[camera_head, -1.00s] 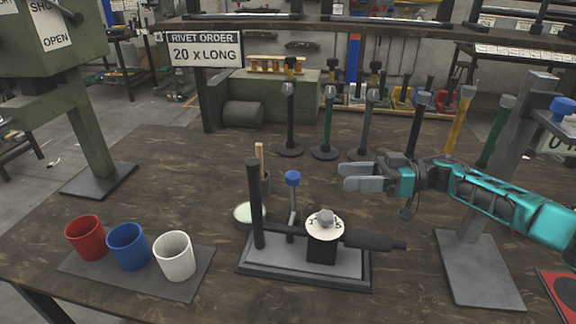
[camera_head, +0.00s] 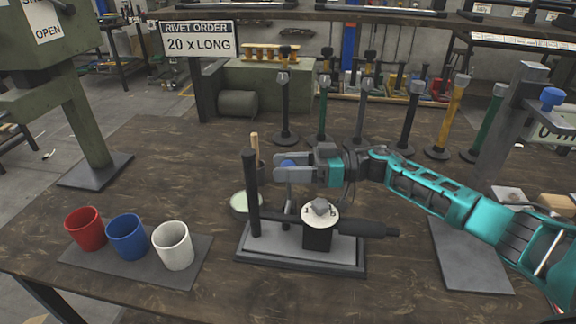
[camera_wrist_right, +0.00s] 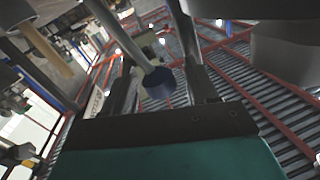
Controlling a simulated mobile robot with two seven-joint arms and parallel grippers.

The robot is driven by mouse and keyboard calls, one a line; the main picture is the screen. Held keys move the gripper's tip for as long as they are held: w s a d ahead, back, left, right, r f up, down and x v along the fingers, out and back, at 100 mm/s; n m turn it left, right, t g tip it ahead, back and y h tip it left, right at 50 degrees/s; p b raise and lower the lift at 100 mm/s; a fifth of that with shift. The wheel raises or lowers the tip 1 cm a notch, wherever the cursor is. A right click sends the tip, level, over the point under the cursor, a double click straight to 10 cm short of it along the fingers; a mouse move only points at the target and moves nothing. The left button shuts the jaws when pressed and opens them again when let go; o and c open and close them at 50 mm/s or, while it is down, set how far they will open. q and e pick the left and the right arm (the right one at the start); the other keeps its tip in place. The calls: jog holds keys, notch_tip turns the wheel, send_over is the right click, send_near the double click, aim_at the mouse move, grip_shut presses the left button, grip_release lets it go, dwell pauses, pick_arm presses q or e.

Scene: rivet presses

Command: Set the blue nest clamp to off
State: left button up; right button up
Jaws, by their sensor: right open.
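The blue nest clamp is a lever with a blue knob (camera_head: 288,163) on the small black-and-grey fixture (camera_head: 300,258). Its stem stands roughly upright beside the black post. My right gripper (camera_head: 279,168) comes in from the right, with its fingers at the height of the knob and partly covering it. In the right wrist view the dark blue knob (camera_wrist_right: 158,83) lies between the two open fingers (camera_wrist_right: 160,88). I cannot tell whether either finger touches it. My left gripper is not in view.
A white dial (camera_head: 321,216) and a black handle (camera_head: 365,230) sit on the fixture. A wooden-handled tool (camera_head: 255,150) stands behind the post. Red, blue and white cups (camera_head: 173,246) stand at left. Several upright tools line the back. Another blue knob (camera_head: 551,98) is at far right.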

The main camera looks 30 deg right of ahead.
jog(key=shift+c, duration=0.3)
grip_shut()
dwell(0.3)
